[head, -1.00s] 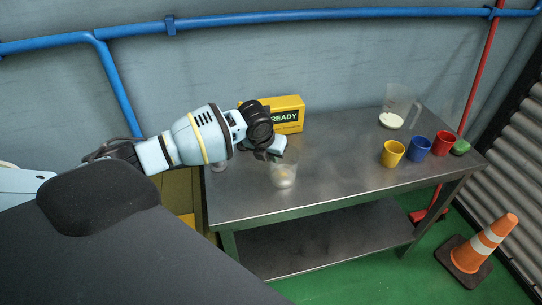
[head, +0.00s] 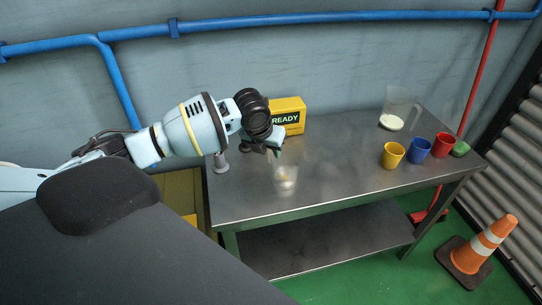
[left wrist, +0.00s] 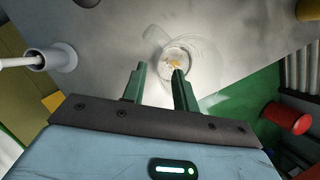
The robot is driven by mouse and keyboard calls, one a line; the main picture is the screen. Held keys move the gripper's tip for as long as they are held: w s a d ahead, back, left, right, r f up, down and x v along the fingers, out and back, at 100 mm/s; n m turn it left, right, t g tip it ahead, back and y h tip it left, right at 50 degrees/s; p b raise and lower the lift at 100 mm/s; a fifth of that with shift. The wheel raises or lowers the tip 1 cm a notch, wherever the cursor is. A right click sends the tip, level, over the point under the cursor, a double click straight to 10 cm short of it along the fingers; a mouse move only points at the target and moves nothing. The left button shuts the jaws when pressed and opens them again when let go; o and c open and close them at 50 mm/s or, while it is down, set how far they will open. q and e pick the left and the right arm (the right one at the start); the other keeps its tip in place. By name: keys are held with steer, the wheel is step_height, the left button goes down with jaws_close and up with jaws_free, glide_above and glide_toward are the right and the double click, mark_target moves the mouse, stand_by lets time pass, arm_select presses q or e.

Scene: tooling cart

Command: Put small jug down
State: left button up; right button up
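The small jug (head: 286,181) is clear and stands upright on the metal table near its front left, with some whitish and yellowish contents low inside. In the left wrist view the jug (left wrist: 178,53) lies beyond the fingertips, close to the right finger. My left gripper (head: 274,148) is up and behind the jug in the head view. In the left wrist view its two green fingers (left wrist: 158,72) stand apart with nothing held between them. My right gripper is not in view.
A yellow box (head: 289,106) stands at the back and a white upright piece (head: 221,163) at the left edge. A larger clear jug (head: 399,106), yellow (head: 392,155), blue (head: 417,147) and red (head: 443,145) cups and a green item (head: 461,148) stand right. The table's middle is clear.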

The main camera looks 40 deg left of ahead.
arm_select(q)
steer(key=v, duration=0.7)
steer(key=shift+p, duration=0.3)
